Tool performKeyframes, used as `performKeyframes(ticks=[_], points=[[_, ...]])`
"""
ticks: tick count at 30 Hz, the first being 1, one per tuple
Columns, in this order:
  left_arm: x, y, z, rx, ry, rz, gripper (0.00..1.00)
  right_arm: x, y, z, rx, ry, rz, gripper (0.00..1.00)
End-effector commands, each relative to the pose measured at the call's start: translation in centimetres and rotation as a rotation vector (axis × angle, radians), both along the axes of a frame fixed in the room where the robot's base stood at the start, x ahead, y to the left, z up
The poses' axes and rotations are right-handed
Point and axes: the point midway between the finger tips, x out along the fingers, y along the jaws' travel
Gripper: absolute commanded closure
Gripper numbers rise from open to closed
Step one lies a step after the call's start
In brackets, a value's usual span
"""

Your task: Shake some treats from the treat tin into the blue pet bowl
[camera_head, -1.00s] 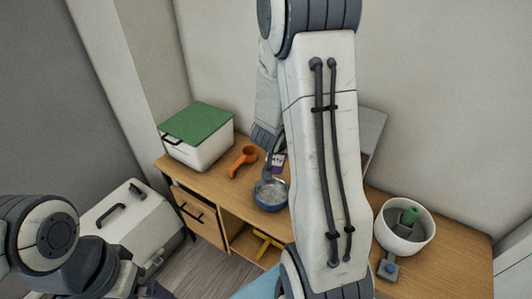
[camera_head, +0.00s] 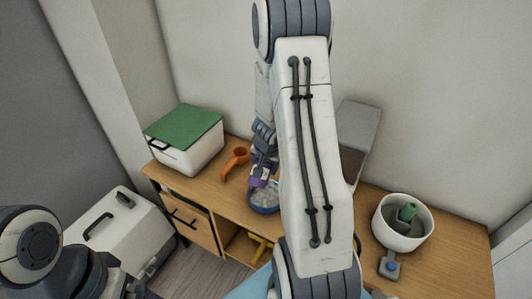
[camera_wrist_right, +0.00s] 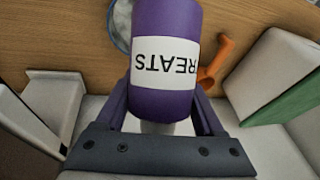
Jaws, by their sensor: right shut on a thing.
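The purple treat tin (camera_head: 260,176) with a white label is held by my right gripper (camera_head: 264,152), low over the blue pet bowl (camera_head: 264,207). In the right wrist view the tin (camera_wrist_right: 165,103) sits between the fingers of my right gripper (camera_wrist_right: 165,115), its TREATS lettering upside down. The bowl (camera_wrist_right: 121,24) shows partly behind the tin there. My right arm covers part of the head view beside the bowl. I cannot tell whether tin and bowl touch, or whether treats are falling. Only links of my left arm show at lower left; its gripper is out of view.
An orange scoop (camera_head: 235,161) lies left of the bowl on the wooden counter (camera_head: 222,195). A white bin with a green lid (camera_head: 186,125) stands at the left end. A white pot (camera_head: 401,236) with a green thing inside stands at right. A grey-white box stands behind my arm.

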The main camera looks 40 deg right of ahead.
Motion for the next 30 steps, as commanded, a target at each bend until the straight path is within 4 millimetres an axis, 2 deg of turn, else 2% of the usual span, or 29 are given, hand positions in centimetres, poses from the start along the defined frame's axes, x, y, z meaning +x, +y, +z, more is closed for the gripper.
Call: performKeyframes(ticks=[1,26,30], points=[[0.0,0.0,1.3,0.0,0.0,0.0,0.0,-0.1,-0.1,0.2,0.031,0.016,-0.005,0.93],[0.0,0.0,11.3,0.0,0.0,0.004,0.0,-0.7,1.2,-3.8,0.398,0.167,-0.004,0.93],[0.0,0.0,13.0,0.0,0.0,0.002,0.0,-0.9,1.5,-4.8,0.499,0.21,-0.002,0.93]])
